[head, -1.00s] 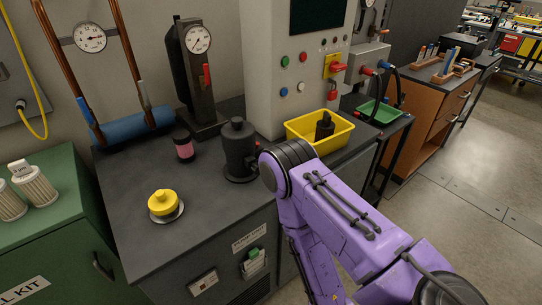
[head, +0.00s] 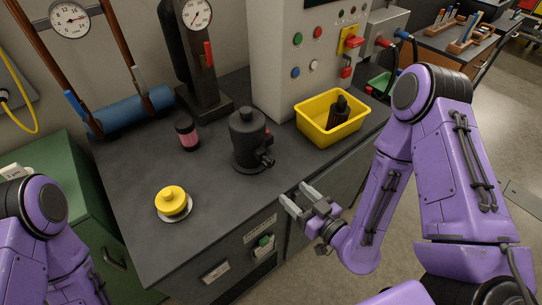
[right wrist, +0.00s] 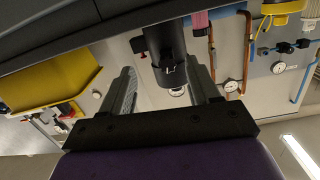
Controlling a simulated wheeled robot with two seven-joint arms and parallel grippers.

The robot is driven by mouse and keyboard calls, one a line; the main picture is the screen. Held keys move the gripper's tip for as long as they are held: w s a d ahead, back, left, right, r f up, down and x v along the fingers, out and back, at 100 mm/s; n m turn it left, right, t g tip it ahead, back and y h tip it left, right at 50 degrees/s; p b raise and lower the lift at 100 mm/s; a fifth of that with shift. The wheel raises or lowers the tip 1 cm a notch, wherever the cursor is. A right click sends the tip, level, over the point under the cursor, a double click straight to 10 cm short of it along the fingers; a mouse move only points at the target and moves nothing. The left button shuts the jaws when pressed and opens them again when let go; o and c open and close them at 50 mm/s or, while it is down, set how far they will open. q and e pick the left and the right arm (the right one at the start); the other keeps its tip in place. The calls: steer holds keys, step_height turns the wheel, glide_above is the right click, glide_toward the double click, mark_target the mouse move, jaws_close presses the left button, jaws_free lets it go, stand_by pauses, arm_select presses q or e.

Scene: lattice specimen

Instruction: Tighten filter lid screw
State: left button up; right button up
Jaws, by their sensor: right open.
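A dark filter housing (head: 248,138) with a rounded lid stands upright on the grey bench. A small fitting with a red part shows on its right side; I cannot make out a separate lid screw. A yellow knobbed piece (head: 172,200) sits on a pale round dish at the bench's front left. My right gripper (head: 297,196) is open and empty, in front of the bench's edge, apart from the housing. In the right wrist view, the dark housing (right wrist: 165,48) shows beyond the spread fingers. My left arm shows at the left edge, but its gripper is out of view.
A yellow bin (head: 318,130) holding a dark object stands right of the housing. A pink-and-black jar (head: 187,135) stands to its left. A gauge stand (head: 205,85) and a control panel cabinet (head: 285,75) rise behind. The bench between housing and yellow piece is clear.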

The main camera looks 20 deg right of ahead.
mark_target(271, 165)
steer(key=shift+n+t+y, duration=0.3)
steer(key=shift+t+y, duration=0.1)
steer(key=shift+t, duration=0.2)
steer(key=w+a+r+p, duration=0.1)
steer(key=w, duration=0.2)
steer(key=w+a+r+p, duration=0.1)
steer(key=w+p, duration=0.1)
steer(key=w, duration=0.1)
steer(key=w+a+r+p, duration=0.1)
steer(key=w+p, duration=0.1)
steer(key=w, duration=0.2)
steer(key=shift+a, duration=0.35)
steer(key=shift+w+a+f, duration=0.1)
steer(key=shift+w, duration=0.2)
steer(key=shift+c, duration=0.2)
steer(key=c, duration=1)
